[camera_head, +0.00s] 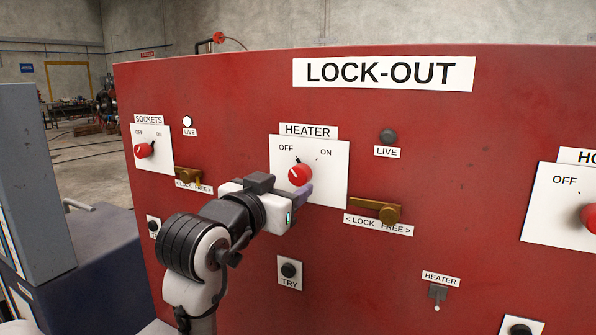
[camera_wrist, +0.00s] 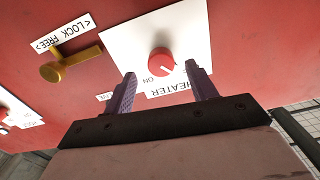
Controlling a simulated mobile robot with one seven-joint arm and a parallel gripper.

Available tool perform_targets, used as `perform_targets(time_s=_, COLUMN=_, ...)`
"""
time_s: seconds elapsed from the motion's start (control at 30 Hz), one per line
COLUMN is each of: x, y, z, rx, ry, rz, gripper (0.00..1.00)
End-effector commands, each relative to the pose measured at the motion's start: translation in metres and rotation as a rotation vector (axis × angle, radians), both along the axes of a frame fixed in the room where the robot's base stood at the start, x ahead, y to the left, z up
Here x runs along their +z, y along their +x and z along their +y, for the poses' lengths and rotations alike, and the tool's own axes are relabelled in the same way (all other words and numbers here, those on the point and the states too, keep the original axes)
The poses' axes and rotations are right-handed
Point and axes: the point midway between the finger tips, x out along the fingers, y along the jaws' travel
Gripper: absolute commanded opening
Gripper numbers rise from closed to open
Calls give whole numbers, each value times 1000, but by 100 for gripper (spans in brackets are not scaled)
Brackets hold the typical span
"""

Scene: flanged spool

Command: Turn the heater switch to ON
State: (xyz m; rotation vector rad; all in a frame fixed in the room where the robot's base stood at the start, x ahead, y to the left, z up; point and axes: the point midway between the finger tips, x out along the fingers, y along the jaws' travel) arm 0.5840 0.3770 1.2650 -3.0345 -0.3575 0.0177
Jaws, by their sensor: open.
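The heater switch is a red round knob (camera_head: 300,174) on a white plate (camera_head: 335,185) under the HEATER label. Its pointer is at the upper left, toward OFF. My gripper (camera_head: 304,193) is just in front of the plate, close below and right of the knob, and partly hides the plate. In the wrist view, upside down, the knob (camera_wrist: 161,62) appears between the two open purple fingers of my gripper (camera_wrist: 161,72). The knob is not clamped; I cannot tell how far beyond the fingertips it lies. The OFF label is hidden there.
A brass lock slide (camera_head: 388,213) sits right of the plate, its knob near FREE. The heater LIVE lamp (camera_head: 388,135) is dark. The sockets switch (camera_head: 145,150) is left, toward ON, its LIVE lamp (camera_head: 187,121) bright. A TRY button (camera_head: 290,270) is below.

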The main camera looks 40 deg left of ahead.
Motion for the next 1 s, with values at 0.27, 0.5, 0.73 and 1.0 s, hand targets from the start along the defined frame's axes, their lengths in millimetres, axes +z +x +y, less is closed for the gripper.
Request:
perform_targets(time_s=0.27, x=1, y=43, z=11, rx=-1, ry=-2, rz=1, gripper=57)
perform_targets(time_s=0.5, x=0, y=53, z=13, rx=1, ry=-1, rz=0, gripper=57)
perform_targets(time_s=0.73, x=0, y=53, z=13, rx=1, ry=0, rz=-1, gripper=53)
perform_targets(time_s=1.0, x=0, y=53, z=13, rx=1, ry=-1, rz=-1, gripper=18)
